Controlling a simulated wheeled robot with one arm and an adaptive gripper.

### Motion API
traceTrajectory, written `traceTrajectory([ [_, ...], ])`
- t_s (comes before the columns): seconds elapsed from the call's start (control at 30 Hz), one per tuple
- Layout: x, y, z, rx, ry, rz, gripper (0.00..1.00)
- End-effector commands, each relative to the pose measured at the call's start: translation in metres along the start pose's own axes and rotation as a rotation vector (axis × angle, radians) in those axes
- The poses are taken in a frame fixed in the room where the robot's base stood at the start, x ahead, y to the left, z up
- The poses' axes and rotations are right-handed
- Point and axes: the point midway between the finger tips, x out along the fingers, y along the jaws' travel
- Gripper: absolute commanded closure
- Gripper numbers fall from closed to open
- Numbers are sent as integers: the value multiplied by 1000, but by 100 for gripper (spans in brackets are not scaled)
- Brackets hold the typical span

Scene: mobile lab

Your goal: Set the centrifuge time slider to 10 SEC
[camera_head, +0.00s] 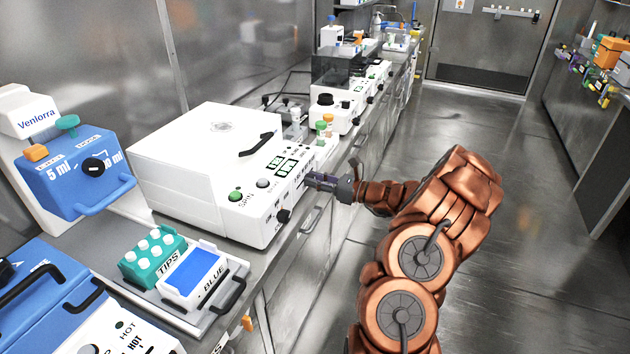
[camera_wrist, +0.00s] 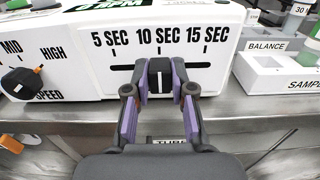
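The white centrifuge (camera_head: 205,170) stands on the bench at the left in the head view. In the wrist view its front panel (camera_wrist: 85,70) shows a horizontal slot under the labels 5 SEC, 10 SEC and 15 SEC. The black time slider knob (camera_wrist: 160,78), with a white line, sits under 10 SEC. My gripper (camera_wrist: 160,82) has one purple-lined finger on each side of the knob, with no clear gap visible at the tips. In the head view my gripper (camera_head: 312,181) is at the centrifuge's front panel; its fingers are too small there to judge.
A SPEED dial (camera_wrist: 22,84) is left of the slot. A white BALANCE and SAMPLE rack (camera_wrist: 275,72) stands to the right. A tray with a teal TIPS box (camera_head: 152,256) is nearer in the head view. The aisle floor (camera_head: 500,250) is clear.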

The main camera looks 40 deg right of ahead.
Motion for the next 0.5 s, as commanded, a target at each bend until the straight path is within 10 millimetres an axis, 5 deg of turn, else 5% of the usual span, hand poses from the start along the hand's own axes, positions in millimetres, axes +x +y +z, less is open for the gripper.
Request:
traceTrajectory([
  [0.2,0,0,0,0,1,0,52],
  [0.5,-1,0,-1,1,2,0,52],
])
